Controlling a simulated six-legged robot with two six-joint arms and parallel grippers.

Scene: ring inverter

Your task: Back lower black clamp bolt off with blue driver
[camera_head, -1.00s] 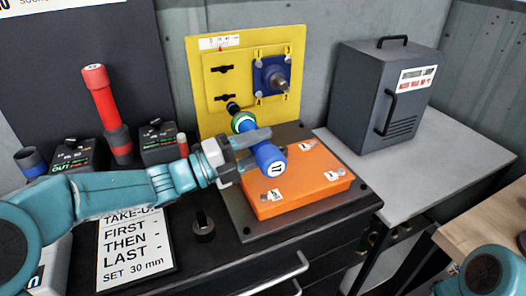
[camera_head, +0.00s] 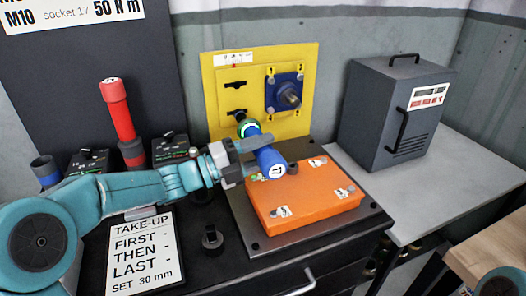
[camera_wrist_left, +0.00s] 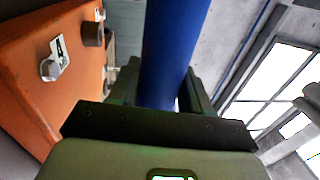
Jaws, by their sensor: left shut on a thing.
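The yellow panel (camera_head: 216,80) stands upright at the back, with two black clamps on its left half. The lower black clamp (camera_head: 235,112) is partly covered by the nose of the blue driver. My left gripper (camera_head: 256,152) is shut around the body of the blue driver (camera_head: 268,158), in front of the panel. The driver has a green ring and points at the lower clamp; whether it seats on the bolt is hidden. The driver also fills the top middle of the left wrist view (camera_wrist_left: 172,50). My right gripper is out of view.
An orange box (camera_head: 300,205) with bolts and tags on its lid lies below the driver. A blue flanged shaft (camera_head: 287,93) is on the panel's right. A red-handled tool (camera_head: 118,110) stands at left. A dark grey case (camera_head: 390,115) is on the right bench.

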